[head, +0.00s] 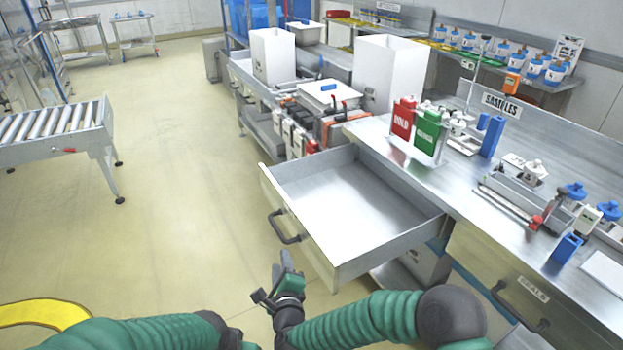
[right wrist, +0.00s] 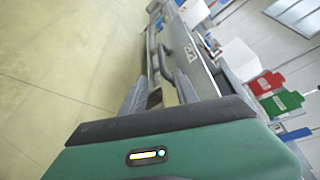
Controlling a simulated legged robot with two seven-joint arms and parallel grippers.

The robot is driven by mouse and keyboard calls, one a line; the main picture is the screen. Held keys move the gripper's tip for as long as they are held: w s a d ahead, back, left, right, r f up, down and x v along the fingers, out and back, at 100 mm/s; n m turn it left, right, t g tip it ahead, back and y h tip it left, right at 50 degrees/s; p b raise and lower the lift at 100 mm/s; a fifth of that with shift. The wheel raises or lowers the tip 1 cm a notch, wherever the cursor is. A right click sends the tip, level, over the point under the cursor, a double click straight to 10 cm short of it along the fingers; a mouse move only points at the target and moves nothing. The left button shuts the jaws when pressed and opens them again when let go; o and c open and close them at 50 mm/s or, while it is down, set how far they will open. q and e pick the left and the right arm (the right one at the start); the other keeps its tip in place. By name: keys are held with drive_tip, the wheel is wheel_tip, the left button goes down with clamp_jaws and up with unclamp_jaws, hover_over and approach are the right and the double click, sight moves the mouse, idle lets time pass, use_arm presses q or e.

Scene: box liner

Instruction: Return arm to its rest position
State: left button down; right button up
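My right arm reaches in from the lower right of the head view, green and ribbed. Its right gripper (head: 282,264) is in front of the open drawer, below and apart from the drawer's dark handle (head: 284,228). In the right wrist view the right gripper (right wrist: 164,78) shows two grey fingers spread apart, with nothing held between them. My left arm (head: 140,332) lies across the lower left of the head view. Its gripper fingers do not show.
The metal drawer (head: 345,205) is pulled out and empty. A roller conveyor (head: 55,128) stands at the left. Open floor (head: 185,190) lies between it and the bench.

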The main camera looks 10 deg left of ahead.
drive_tip(key=s+d+f+n+g+h, duration=0.1)
drive_tip(key=s+d+n+g, duration=0.3)
drive_tip(key=d+n, duration=0.5)
drive_tip(key=s+d+f+n+g+h, duration=0.1)
drive_tip(key=s+d+f+n+g, duration=0.15)
drive_tip(key=s+d+n, duration=0.55)
drive_tip(key=s+d+r+n+g+h, duration=0.1)
drive_tip(key=s+d+n+g+h, duration=0.15)
drive_tip(key=s+d, duration=0.6)
drive_tip(key=s+d+r+n+g+h, duration=0.1)
drive_tip(key=s+d+g, duration=0.3)
drive_tip(key=d, duration=0.7)
wheel_tip(320, 180, up, 13)
drive_tip(key=t+p, duration=0.1)
drive_tip(key=p, duration=1.2)
drive_tip(key=shift+s+f, duration=0.2)
drive_tip(key=shift+a+y, duration=0.1)
drive_tip(key=shift+y, duration=0.15)
